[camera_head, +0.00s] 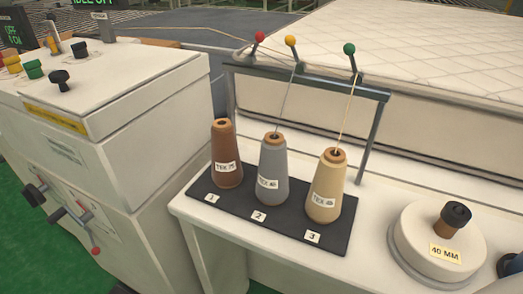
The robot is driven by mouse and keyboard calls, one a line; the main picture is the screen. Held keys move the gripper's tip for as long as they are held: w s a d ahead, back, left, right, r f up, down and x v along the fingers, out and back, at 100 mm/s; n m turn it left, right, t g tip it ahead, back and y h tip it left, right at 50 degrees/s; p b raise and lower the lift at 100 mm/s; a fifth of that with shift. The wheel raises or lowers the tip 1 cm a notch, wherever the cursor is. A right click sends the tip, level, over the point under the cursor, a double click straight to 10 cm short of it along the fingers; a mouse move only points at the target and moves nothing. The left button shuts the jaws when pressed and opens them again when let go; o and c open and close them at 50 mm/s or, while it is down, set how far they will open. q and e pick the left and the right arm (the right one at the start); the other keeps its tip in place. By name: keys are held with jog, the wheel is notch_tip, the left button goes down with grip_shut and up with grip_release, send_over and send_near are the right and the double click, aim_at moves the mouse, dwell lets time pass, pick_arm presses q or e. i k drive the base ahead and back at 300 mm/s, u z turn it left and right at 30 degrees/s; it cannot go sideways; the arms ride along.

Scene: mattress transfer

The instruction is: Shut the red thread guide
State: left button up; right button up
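The red thread guide (259,37) is a red ball on a short dark lever at the left end of the dark rack bar (310,84). Its lever leans up and to the right. The yellow guide (290,41) and the green guide (349,48) stand along the same bar, with levers leaning up and to the left. A grey thread runs from the grey cone (273,170) towards the yellow guide. A tan thread runs from the tan cone (326,187) to the green guide. I cannot tell how the brown cone's (227,155) thread runs. Neither gripper shows.
The cones stand on a black mat (285,232) on a white table (205,226). A white cabinet (130,120) with knobs stands left. A round white part (407,239) marked 40 MM sits right. A quilted mattress (430,45) lies behind the rack.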

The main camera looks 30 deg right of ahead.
aim_at(257, 45)
jog(key=z, duration=0.7)
jog(key=k, duration=1)
jog(key=u, duration=0.65)
